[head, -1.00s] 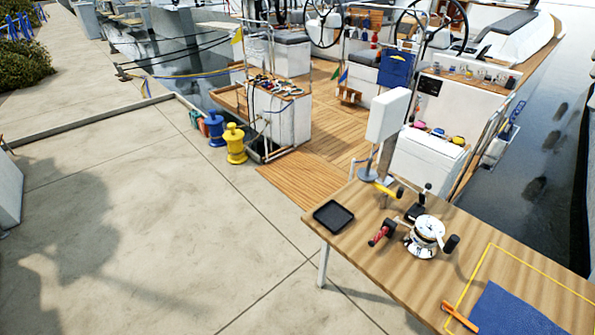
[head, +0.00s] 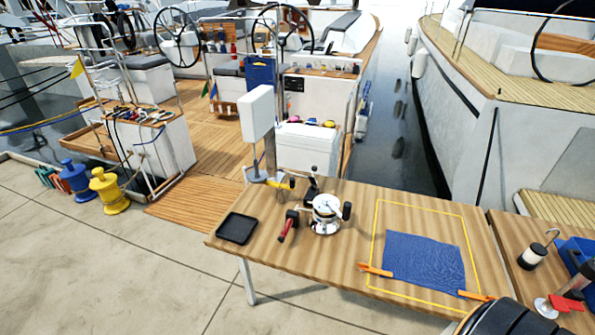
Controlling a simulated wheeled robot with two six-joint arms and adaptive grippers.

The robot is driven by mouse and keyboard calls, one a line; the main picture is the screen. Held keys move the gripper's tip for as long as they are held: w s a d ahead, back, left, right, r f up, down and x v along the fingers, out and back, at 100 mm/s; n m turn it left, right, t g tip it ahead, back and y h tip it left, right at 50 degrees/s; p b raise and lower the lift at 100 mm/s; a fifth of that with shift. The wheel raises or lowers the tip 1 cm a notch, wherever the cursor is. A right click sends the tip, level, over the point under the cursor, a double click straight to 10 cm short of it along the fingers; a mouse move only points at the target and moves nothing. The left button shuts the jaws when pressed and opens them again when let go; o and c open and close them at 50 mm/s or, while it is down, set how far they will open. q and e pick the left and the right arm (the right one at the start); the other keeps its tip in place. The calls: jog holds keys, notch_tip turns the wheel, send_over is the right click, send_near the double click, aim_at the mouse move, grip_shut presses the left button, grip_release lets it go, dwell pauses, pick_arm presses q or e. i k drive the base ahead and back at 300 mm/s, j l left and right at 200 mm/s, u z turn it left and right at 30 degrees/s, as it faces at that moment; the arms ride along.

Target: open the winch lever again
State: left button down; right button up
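A silver-and-white winch (head: 325,212) stands on the wooden table near its left part. A black knob (head: 347,211) sticks out at the winch's right side. On its left a thin metal bar runs to another black knob (head: 292,215), with a red handle (head: 286,232) just below it. I cannot tell which of these parts is the lever, or whether it is open or closed. Neither of my grippers is in view, and nothing of mine touches the winch.
A black tray (head: 237,228) lies left of the winch. A yellow-handled tool (head: 281,184) and a black fitting (head: 313,188) are behind it. A blue cloth (head: 425,262) with orange clamps (head: 375,269) lies inside a yellow outline. A second table (head: 520,280) holds tools at right.

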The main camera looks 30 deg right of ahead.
aim_at(314, 169)
jog(key=i+j+z, duration=0.2)
jog(key=z, duration=0.15)
jog(key=i+j+z, duration=0.15)
jog(key=z, duration=0.2)
jog(key=i+j+z, duration=0.1)
jog(key=j+z, duration=0.25)
